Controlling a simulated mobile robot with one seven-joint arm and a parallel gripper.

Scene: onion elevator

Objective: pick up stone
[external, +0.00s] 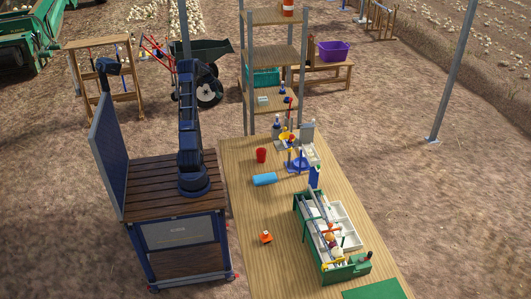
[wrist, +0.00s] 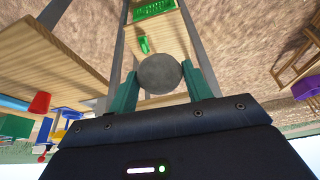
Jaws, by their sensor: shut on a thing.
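In the wrist view a round grey stone (wrist: 159,73) sits between the two teal fingers of my gripper (wrist: 160,82). The fingers are shut on it, one on each side, and it is held in the air, clear of any surface I can see. The lower edge of the stone is close to the dark gripper body. In the external view my dark blue arm rises from its base on the wooden cart, but the stone and the gripper's fingers cannot be made out there.
A long wooden table (external: 240,228) holds a red cup (external: 261,155), a blue cylinder (external: 265,179), an orange-and-white item (external: 266,237) and a green-framed machine (external: 347,270). Behind it stands a shelf rack (external: 274,57). A wheelbarrow (external: 205,49) stands behind my arm.

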